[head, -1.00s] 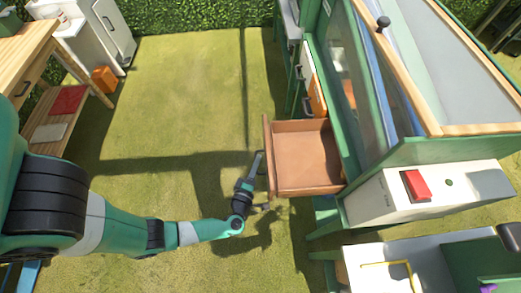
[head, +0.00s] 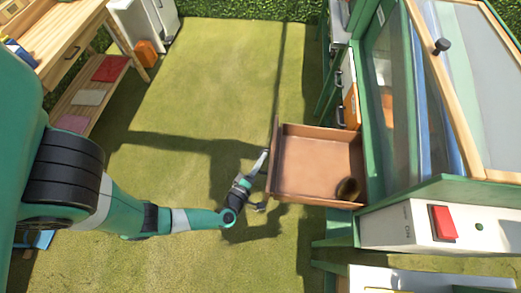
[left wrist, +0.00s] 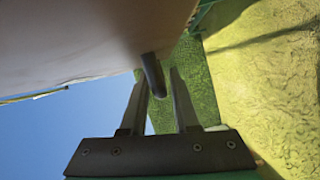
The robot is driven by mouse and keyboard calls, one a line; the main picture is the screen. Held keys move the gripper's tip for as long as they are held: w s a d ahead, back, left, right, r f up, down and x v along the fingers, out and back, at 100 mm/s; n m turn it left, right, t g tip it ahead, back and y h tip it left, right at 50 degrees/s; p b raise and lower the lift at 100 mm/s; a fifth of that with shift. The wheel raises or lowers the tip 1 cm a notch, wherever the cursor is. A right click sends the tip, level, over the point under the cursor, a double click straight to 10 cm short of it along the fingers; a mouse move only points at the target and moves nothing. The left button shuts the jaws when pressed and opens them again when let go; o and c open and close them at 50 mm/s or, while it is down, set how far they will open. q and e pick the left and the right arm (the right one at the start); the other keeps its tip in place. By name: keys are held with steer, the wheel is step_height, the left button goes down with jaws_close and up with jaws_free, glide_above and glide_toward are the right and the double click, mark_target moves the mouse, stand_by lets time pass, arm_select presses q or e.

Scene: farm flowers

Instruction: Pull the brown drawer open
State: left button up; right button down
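The brown drawer (head: 310,166) sticks out to the left from the green cabinet, its inside open to view from above. My left gripper (head: 260,183) is at the drawer's front, on its left side. In the left wrist view the dark curved handle (left wrist: 153,75) on the pale drawer front (left wrist: 85,40) lies between the two fingers of my left gripper (left wrist: 158,80). The fingers stand apart, with a gap between them, and I see no firm grip on the handle. My right gripper is not in view.
A dark brown round object (head: 347,189) lies in the drawer's near right corner. The green glass-sided cabinet (head: 445,187) and a white box with a red button (head: 443,222) stand at the right. A wooden bench (head: 68,50) is at the upper left. The grass between is clear.

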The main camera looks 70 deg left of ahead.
arm_select(q)
steer(key=shift+o, duration=0.8)
steer(key=shift+s+d, duration=0.1)
steer(key=shift+s+d, duration=0.2)
steer(key=shift+d, duration=0.05)
steer(key=f+p+v, duration=0.1)
steer(key=p+v, duration=0.1)
steer(key=v, duration=0.8)
steer(key=shift+s+r, duration=0.35)
steer(key=shift+r, duration=0.15)
steer(key=shift+d, duration=0.15)
